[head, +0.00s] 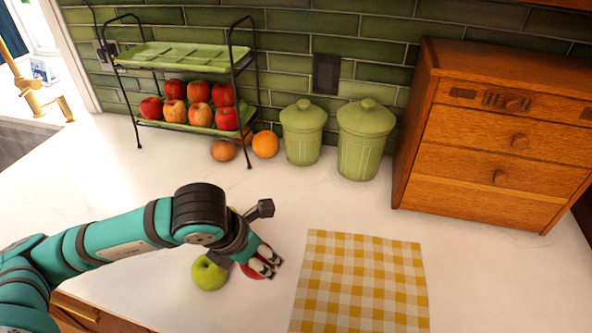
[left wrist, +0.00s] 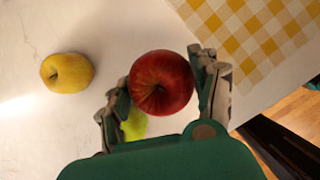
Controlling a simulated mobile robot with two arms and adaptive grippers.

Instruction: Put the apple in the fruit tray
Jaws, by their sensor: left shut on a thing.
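My left gripper (head: 264,262) is low over the white counter, left of the checked cloth. It is shut on a red apple (left wrist: 162,83), which sits between the two fingers in the left wrist view. In the head view the fingers hide most of this apple (head: 252,272). The fruit tray is a black wire stand with two green trays. Its upper tray (head: 172,56) is empty; its lower tray (head: 190,129) holds several red apples. A green apple (head: 209,273) is just left of the gripper. A yellow apple (left wrist: 66,73) lies apart on the counter.
A yellow checked cloth (head: 360,285) lies right of the gripper. Two green canisters (head: 303,133) and a wooden drawer chest (head: 490,140) stand behind. The middle counter is clear.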

